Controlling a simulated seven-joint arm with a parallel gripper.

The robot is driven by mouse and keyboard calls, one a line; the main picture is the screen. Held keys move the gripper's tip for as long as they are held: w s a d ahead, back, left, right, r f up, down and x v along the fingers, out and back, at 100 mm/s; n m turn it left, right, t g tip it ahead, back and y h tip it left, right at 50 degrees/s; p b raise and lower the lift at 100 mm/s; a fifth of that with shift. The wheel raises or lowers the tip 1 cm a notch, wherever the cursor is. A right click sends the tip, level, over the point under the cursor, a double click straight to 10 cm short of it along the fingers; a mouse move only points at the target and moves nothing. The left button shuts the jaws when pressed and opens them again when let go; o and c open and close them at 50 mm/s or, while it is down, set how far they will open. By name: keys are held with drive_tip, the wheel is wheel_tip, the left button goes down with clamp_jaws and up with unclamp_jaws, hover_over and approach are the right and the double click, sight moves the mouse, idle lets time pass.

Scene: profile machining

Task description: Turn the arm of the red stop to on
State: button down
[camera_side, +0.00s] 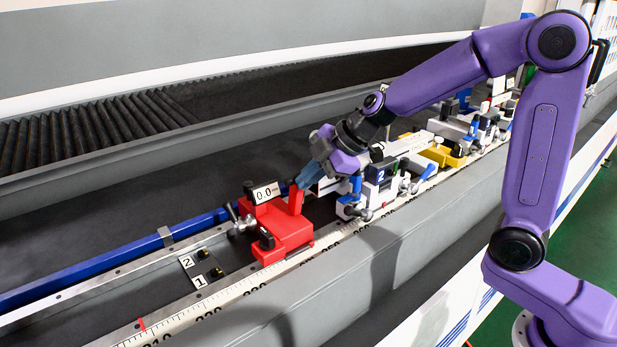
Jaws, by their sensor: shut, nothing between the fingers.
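The red stop (284,232) sits on the rail near the middle of the side view, with a small display reading 0.0 on top. Its red arm (296,199) stands up from the body at the right end. A dark lever with a round knob sticks out on the stop's left side. My gripper (305,181) is shut and empty, pointing down and left, with its blue fingertips right beside the top of the red arm. I cannot tell whether they touch it.
A white and blue clamp (378,184) marked 2 stands just right of the stop, under my gripper. A yellow unit (443,155) and more clamps follow farther along the rail. A scale (240,290) runs along the front. Plates numbered 1 and 2 (192,271) lie left of the stop.

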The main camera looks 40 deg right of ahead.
drive_tip(key=shift+w+r, duration=0.25)
drive_tip(key=shift+w, duration=0.3)
drive_tip(key=shift+w+r, duration=0.2)
drive_tip(key=shift+w, duration=0.3)
drive_tip(key=s+a+f+v, duration=0.1)
drive_tip(key=s+v, duration=0.1)
drive_tip(key=v, duration=1)
drive_tip(key=s+d+f+m+g+h, duration=0.1)
drive_tip(key=s+f, duration=0.3)
drive_tip(key=s, duration=0.5)
drive_tip(key=s+d+f+m+g+h, duration=0.1)
drive_tip(key=s+d+f+g+h, duration=0.1)
drive_tip(key=s+f, duration=0.3)
drive_tip(key=s+d+f+m+g+h, duration=0.1)
drive_tip(key=s+f, duration=0.3)
drive_tip(key=s, duration=0.9)
drive_tip(key=shift+d+f+m+g+h, duration=0.25)
drive_tip(key=shift+d+m+g, duration=0.25)
drive_tip(key=shift+g, duration=0.4)
